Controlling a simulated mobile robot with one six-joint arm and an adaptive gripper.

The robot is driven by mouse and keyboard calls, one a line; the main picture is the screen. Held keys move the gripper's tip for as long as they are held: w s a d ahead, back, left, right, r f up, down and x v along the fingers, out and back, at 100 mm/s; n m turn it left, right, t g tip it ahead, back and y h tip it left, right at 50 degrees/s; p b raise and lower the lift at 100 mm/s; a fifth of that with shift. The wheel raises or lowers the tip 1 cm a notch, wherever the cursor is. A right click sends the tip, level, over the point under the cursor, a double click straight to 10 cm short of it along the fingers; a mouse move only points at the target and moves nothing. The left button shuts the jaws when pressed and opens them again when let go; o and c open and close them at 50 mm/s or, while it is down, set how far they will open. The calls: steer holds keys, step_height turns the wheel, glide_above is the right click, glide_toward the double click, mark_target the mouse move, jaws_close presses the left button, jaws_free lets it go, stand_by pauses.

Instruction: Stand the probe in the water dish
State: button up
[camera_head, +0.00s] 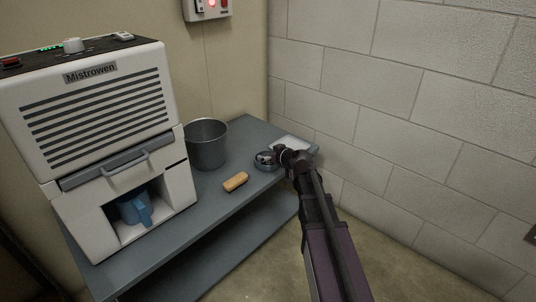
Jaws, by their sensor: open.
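A small round grey dish (265,161), which looks like the water dish, sits on the grey bench top near its right end. My arm reaches in from the lower right, and my gripper (279,154) is at the right side of the dish, partly overlapping it in this view. The gripper is open. It is small and dark here, so I cannot tell whether it touches the dish. I cannot make out the probe; it may be hidden behind my gripper or arm.
A white machine labelled Mistrowen (100,120) fills the bench's left, with a blue jug (134,208) in its bay. A grey bucket (207,146), a tan block (235,182) and a flat white item (291,143) are on the bench. A block wall (430,110) borders the right.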

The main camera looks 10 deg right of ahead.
steer(key=p+v, duration=0.4)
steer(key=v, duration=0.7)
steer(key=shift+s, duration=0.2)
steer(key=shift+d, duration=0.1)
steer(key=s+a+f+m+g+h, duration=0.2)
steer(key=s+f+g, duration=0.3)
steer(key=s, duration=0.4)
steer(key=s+a+f+m+g+h, duration=0.2)
steer(key=s+f+g, duration=0.4)
steer(key=s, duration=0.4)
steer(key=shift+a+f+m+g+h, duration=0.2)
steer(key=shift+a+m+g+h, duration=0.3)
steer(key=shift+h, duration=0.3)
steer(key=shift+d, duration=0.1)
step_height(320, 180, up, 48)
steer(key=p, duration=4.8)
